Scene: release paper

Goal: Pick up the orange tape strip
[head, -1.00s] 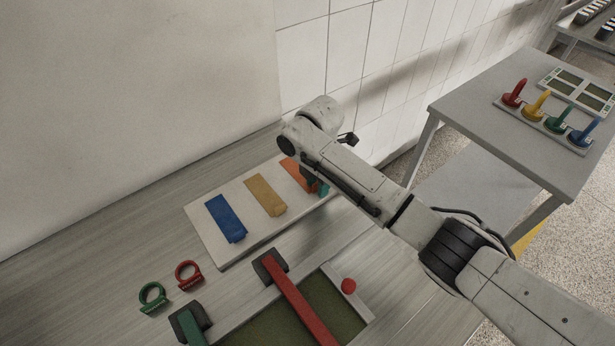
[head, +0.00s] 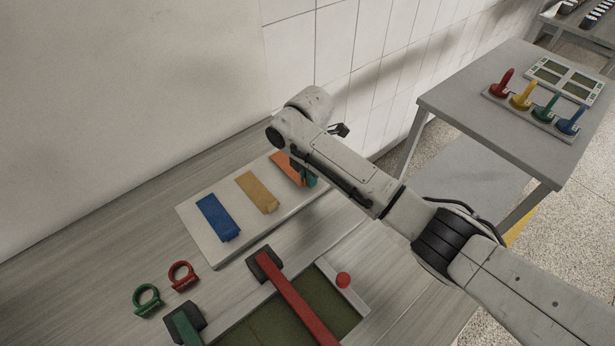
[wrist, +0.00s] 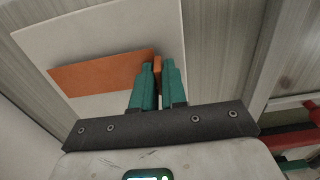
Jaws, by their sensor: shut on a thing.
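The orange tape strip (head: 285,166) lies at the right end of a pale board (head: 211,245), partly hidden behind my arm in the head view. In the wrist view the orange strip (wrist: 105,73) lies across the board with its end tab (wrist: 157,68) between my fingers. My gripper (wrist: 158,72) has teal fingers and is shut on that tab. In the head view a bit of my gripper (head: 310,180) shows just beside the strip's near end. A yellow strip (head: 258,191) and a blue strip (head: 217,216) lie to the left on the same board.
Green (head: 147,299) and red (head: 183,275) rings lie at the front left. A side table (head: 480,120) holds coloured pegs at right.

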